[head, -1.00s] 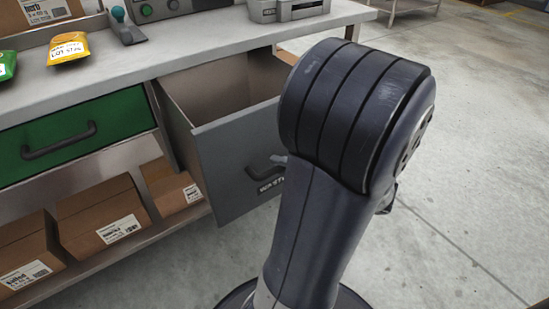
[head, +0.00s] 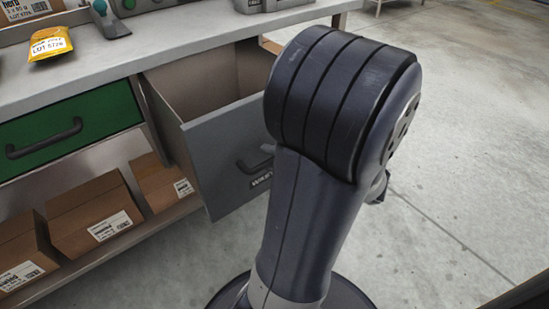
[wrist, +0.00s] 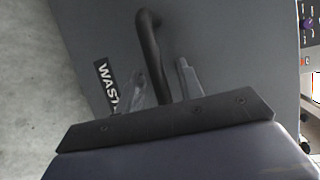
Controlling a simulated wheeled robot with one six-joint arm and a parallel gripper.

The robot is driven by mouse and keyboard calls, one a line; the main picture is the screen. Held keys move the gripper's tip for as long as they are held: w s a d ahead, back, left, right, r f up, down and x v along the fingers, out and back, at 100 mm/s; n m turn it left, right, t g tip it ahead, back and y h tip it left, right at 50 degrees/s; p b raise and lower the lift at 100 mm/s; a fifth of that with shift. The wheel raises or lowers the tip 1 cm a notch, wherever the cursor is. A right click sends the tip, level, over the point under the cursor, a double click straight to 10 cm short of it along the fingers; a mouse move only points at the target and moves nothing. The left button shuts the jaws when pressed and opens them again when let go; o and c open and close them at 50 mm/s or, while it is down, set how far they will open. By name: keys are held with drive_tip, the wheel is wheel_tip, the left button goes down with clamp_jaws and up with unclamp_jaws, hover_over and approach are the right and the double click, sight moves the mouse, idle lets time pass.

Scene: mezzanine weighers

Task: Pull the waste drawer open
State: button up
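The grey waste drawer (head: 225,150) stands well open below the bench, its inside showing as an empty-looking cavity. Its dark handle (head: 252,163) and a partly covered label (head: 261,181) are on the front. In the wrist view, the handle (wrist: 152,55) runs between the two fingers of my gripper (wrist: 163,82), beside the label reading "WAS" (wrist: 106,85). The fingers are apart, one on each side of the bar, with gaps visible. My arm hides the gripper and the drawer front's right edge in the head view.
A closed green drawer (head: 70,130) is to the left. Cardboard boxes (head: 95,215) sit on the lower shelf. The bench top (head: 160,40) holds a yellow packet (head: 50,43) and a teal-handled tool (head: 108,18). The concrete floor (head: 450,150) at right is clear.

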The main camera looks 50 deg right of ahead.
drive_tip(key=p+v, duration=0.3)
drive_tip(key=v, duration=0.7)
drive_tip(key=shift+s, duration=0.4)
drive_tip(key=shift+w+r, duration=0.1)
drive_tip(key=b+x, duration=0.3)
drive_tip(key=x, duration=0.7)
drive_tip(key=shift+w, duration=0.3)
drive_tip(key=shift+s, duration=0.1)
